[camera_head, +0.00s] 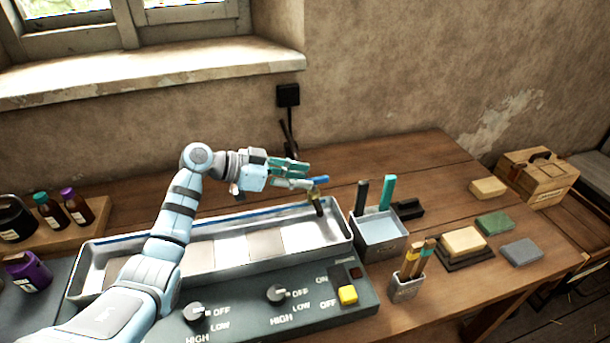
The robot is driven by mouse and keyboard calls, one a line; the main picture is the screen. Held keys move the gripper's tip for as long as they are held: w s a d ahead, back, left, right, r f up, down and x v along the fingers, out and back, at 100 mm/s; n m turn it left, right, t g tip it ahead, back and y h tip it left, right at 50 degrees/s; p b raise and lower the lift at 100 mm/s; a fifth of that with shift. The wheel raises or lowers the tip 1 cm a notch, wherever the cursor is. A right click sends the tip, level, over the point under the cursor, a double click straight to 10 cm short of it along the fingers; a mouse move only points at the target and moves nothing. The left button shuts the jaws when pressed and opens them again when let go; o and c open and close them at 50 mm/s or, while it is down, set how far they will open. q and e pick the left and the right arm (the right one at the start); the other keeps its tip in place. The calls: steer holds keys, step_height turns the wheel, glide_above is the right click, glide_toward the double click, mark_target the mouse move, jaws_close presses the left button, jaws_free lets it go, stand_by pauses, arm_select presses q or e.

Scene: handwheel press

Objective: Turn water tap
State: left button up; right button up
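A small tap-like piece with a brass-coloured body and dark lower end (315,203) stands at the right end of the long metal trough (344,236). A blue piece (320,180) shows just above it and may be its handle. My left gripper (313,175) reaches in from the left over the trough, with its teal fingers pointing right. The fingers are apart with a gap between them. The lower fingertip is close to the blue piece; whether they touch I cannot tell. My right gripper is not in view.
A panel with two knobs (275,293) and a yellow button (347,295) lies in front of the trough. A metal bin (380,236) and a brush cup (406,289) stand to the right. Bottles (75,207) stand at left. A black wall box (288,95) hangs behind.

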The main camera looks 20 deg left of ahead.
arm_select(q)
steer(key=shift+x, duration=0.85)
steer(key=shift+s+r, duration=0.1)
steer(key=shift+s, duration=0.05)
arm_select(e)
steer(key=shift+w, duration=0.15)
arm_select(q)
jaws_close()
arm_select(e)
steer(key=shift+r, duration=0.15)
